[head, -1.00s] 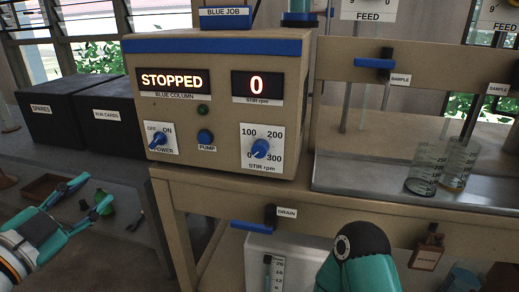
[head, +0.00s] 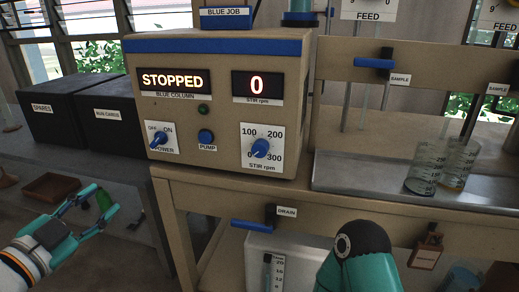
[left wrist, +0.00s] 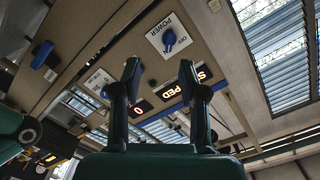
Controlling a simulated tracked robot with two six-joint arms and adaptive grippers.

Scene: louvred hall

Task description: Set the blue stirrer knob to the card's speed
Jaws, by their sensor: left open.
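The blue stirrer knob (head: 260,148) sits on a white dial marked 0 to 300 STIR rpm, on the front of the beige control box (head: 222,68). Its pointer appears to be toward 0, and the STIR rpm display (head: 257,85) reads 0. The left display (head: 174,81) reads STOPPED. A holder labelled BLUE JOB (head: 227,17) is on top; no card speed is readable. My left gripper (head: 104,199) is open and empty, left of and below the box, apart from the knob. In the left wrist view its fingers (left wrist: 158,85) point at the box front. My right gripper is out of view.
The power knob (head: 158,138) and blue pump button (head: 205,136) lie left of the stirrer knob. A blue drain handle (head: 252,225) is below the box. Glass beakers (head: 425,168) stand on the right tray. Dark boxes (head: 68,117) stand at left.

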